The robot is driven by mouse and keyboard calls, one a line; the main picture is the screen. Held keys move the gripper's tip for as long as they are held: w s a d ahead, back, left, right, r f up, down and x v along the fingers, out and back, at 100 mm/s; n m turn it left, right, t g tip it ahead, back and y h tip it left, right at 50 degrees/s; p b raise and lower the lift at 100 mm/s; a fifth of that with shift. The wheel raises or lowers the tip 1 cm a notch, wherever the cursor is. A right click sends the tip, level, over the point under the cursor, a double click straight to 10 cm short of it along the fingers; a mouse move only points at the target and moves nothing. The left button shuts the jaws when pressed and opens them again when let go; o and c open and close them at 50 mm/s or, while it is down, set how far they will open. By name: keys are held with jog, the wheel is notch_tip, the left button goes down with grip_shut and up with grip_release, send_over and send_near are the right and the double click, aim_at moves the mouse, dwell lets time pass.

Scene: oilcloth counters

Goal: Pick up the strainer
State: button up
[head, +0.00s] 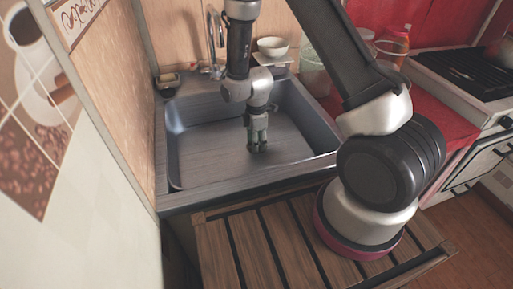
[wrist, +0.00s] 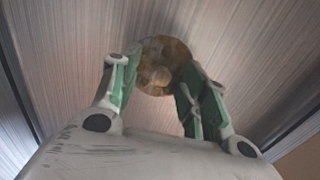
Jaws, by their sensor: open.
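The strainer (wrist: 165,52) is a round, brass-coloured disc with a knob in its middle. In the wrist view it lies on the floor of the grey metal sink (head: 190,150), between and just past my fingertips. My gripper (head: 257,149) points down into the sink in the head view, its fingers low over the sink floor. In the wrist view my gripper (wrist: 157,72) is open, with one green-padded finger at each side of the strainer's near part. I cannot tell whether the fingers touch it. In the head view the strainer is hidden by my gripper.
The sink walls surround my gripper. A faucet (head: 211,50) stands at the back left and a white bowl (head: 273,46) behind the sink. A clear container (head: 314,72) and bottles stand right of it on the red counter (head: 446,125). A stove (head: 468,72) is at far right.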

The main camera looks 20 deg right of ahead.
grip_shut()
jog(key=shift+r, duration=0.1)
dwell(0.3)
